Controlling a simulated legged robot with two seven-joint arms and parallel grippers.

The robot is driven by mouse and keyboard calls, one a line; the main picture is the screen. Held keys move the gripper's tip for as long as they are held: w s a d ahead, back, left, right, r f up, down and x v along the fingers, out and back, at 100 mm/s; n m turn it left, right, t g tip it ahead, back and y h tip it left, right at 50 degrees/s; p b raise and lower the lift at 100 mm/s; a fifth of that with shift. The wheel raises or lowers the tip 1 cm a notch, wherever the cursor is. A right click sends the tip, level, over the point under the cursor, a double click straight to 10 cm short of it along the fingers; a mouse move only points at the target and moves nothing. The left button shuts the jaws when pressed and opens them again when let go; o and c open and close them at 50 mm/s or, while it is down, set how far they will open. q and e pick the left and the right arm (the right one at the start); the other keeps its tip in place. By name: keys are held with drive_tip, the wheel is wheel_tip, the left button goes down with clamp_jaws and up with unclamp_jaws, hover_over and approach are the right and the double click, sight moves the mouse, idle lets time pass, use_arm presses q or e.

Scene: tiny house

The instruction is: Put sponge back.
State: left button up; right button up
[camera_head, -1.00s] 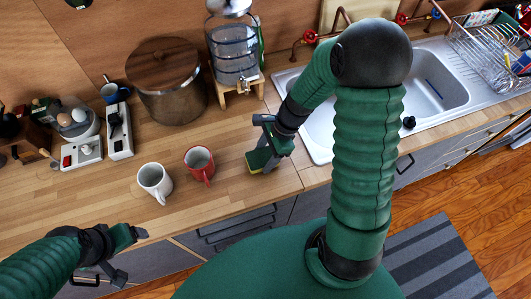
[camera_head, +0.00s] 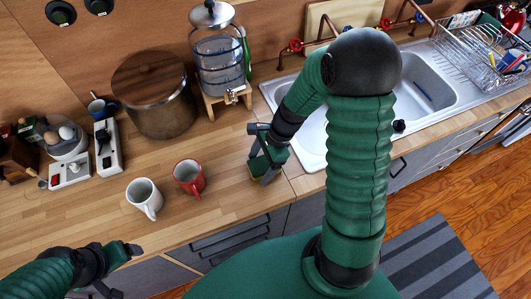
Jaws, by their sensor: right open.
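My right gripper (camera_head: 262,178) is low over the counter, between the red mug and the sink. My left gripper (camera_head: 126,268) is at the lower left, in front of the counter edge. Its fingers are apart and nothing shows between them.
A white mug (camera_head: 144,197) and a red mug (camera_head: 188,177) stand left of my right gripper. A water dispenser (camera_head: 219,62) and a lidded pot (camera_head: 154,97) stand behind. The sink (camera_head: 430,84) and dish rack (camera_head: 480,50) are at the right. The counter's middle is fairly clear.

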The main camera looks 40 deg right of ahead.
drive_tip(key=v, duration=0.3)
drive_tip(key=d+v, duration=0.1)
drive_tip(key=v, duration=0.3)
drive_tip(key=shift+d+f+p, duration=0.1)
drive_tip(key=shift+d+p, duration=0.1)
drive_tip(key=shift+p, duration=0.1)
drive_tip(key=a+r+v, duration=0.1)
drive_tip(key=a+v, duration=0.1)
drive_tip(key=v, duration=0.7)
use_arm(q)
drive_tip(key=shift+d+r+p, duration=0.35)
drive_tip(key=shift+d+r, duration=0.3)
drive_tip(key=shift+r, duration=0.1)
use_arm(e)
drive_tip(key=s+a+f+n+h, duration=0.1)
drive_tip(key=a+f+n, duration=0.3)
drive_tip(key=n, duration=0.6)
drive_tip(key=s+a+f+n+t+h, duration=0.1)
drive_tip(key=a+f+n+h, duration=0.2)
drive_tip(key=n, duration=0.7)
drive_tip(key=shift+s+a+f+n, duration=0.4)
drive_tip(key=shift+a+f, duration=0.15)
drive_tip(key=shift+a, duration=0.4)
use_arm(q)
drive_tip(key=shift+a, duration=0.3)
use_arm(e)
drive_tip(key=shift+a, duration=0.25)
use_arm(q)
drive_tip(key=shift+d, duration=0.1)
